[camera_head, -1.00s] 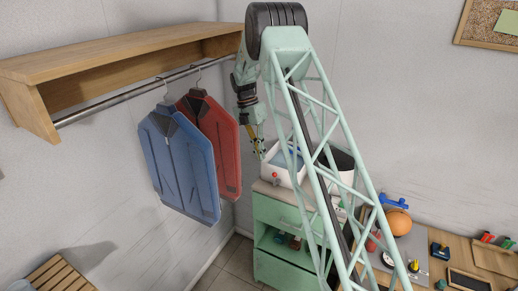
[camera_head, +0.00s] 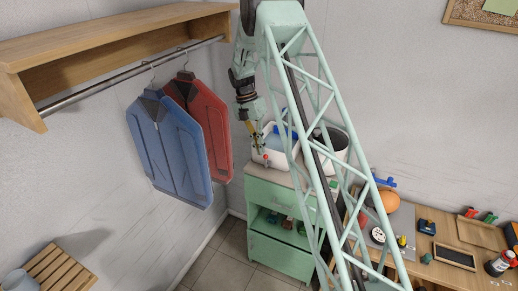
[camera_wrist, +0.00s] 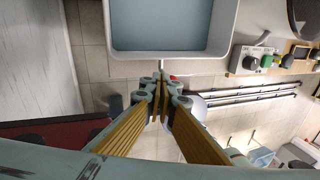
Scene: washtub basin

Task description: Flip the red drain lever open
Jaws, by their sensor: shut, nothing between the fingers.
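The white washtub basin (camera_head: 282,158) with blue water stands on the green cabinet. It also shows at the top of the wrist view (camera_wrist: 228,30). A small red knob (camera_head: 265,157), apparently the drain lever's end, is at the basin's front left. My gripper (camera_head: 259,147) is shut and empty, pointing down just above the knob. I cannot tell whether they touch. In the wrist view my gripper's closed fingertips (camera_wrist: 162,84) lie just outside the basin's near wall. The lever is mostly hidden behind them there.
A grey-white bucket (camera_head: 337,145) stands right of the basin. The green cabinet (camera_head: 283,194) has an open shelf. Blue and red jackets (camera_head: 172,150) hang to the left. A wooden workbench (camera_head: 425,240) with tools is at the right.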

